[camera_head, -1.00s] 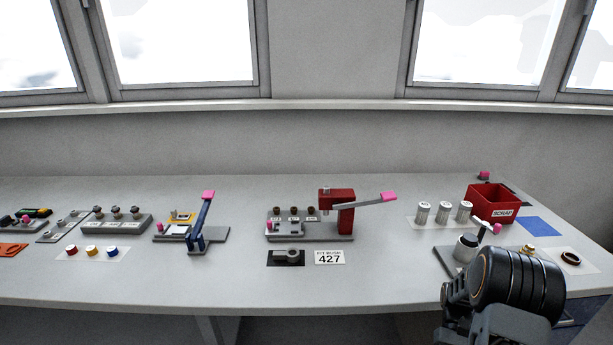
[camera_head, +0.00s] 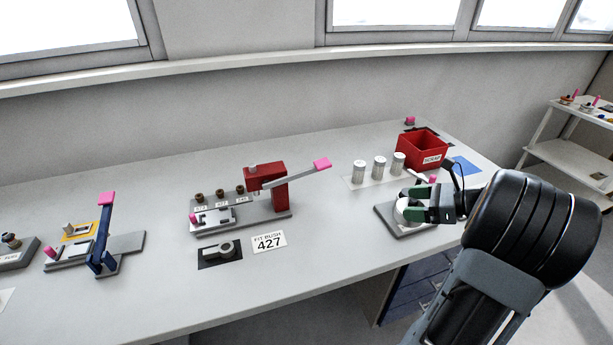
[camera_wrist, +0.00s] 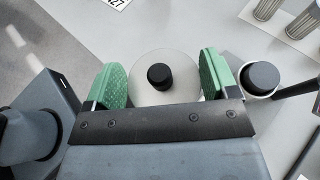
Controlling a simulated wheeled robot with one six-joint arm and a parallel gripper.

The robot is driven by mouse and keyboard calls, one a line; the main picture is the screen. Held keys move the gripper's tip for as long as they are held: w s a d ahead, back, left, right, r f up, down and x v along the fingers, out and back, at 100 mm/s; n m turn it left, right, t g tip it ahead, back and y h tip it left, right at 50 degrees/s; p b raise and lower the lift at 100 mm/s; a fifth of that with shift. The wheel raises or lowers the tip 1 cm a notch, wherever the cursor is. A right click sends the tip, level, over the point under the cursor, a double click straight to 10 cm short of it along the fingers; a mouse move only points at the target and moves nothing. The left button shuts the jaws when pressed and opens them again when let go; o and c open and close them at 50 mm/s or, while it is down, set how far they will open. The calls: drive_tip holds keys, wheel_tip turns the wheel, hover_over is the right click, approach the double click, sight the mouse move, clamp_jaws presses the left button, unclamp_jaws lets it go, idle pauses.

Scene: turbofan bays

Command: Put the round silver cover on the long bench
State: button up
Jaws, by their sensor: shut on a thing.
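The round silver cover (camera_wrist: 183,68), a pale disc with a black knob in its middle, sits between the two green finger pads of my gripper (camera_wrist: 161,82) in the wrist view. My gripper is shut on it. In the head view my gripper (camera_head: 413,202) is at the right end of the long bench (camera_head: 330,240), over a grey base plate (camera_head: 388,222). The silver cover (camera_head: 402,212) shows partly there, with my fingers hiding the rest. I cannot tell whether it touches the plate.
A black-capped post (camera_wrist: 261,77) stands just right of my gripper. Several silver cylinders (camera_head: 379,168) and a red scrap bin (camera_head: 420,152) stand behind it. A red press (camera_head: 266,185) and a 427 card (camera_head: 269,242) are to the left.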

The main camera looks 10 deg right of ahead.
drive_tip(key=w+a+f, duration=0.2)
drive_tip(key=a+f, duration=0.1)
drive_tip(key=w+a+f, duration=0.2)
drive_tip(key=a+f, duration=0.1)
drive_tip(key=a, duration=0.1)
drive_tip(key=w+a+f, duration=0.2)
drive_tip(key=a, duration=0.2)
drive_tip(key=shift+w+a+f+p, duration=0.15)
drive_tip(key=shift+w+f+p, duration=0.15)
drive_tip(key=shift+w+f, duration=0.1)
drive_tip(key=f, duration=0.3)
drive_tip(key=shift+w+a+f, duration=0.15)
drive_tip(key=shift+a+f, duration=0.05)
drive_tip(key=shift+a, duration=0.2)
drive_tip(key=shift+f, duration=0.4)
drive_tip(key=shift+f, duration=0.15)
drive_tip(key=o, duration=0.9)
drive_tip(key=shift+o, duration=0.2)
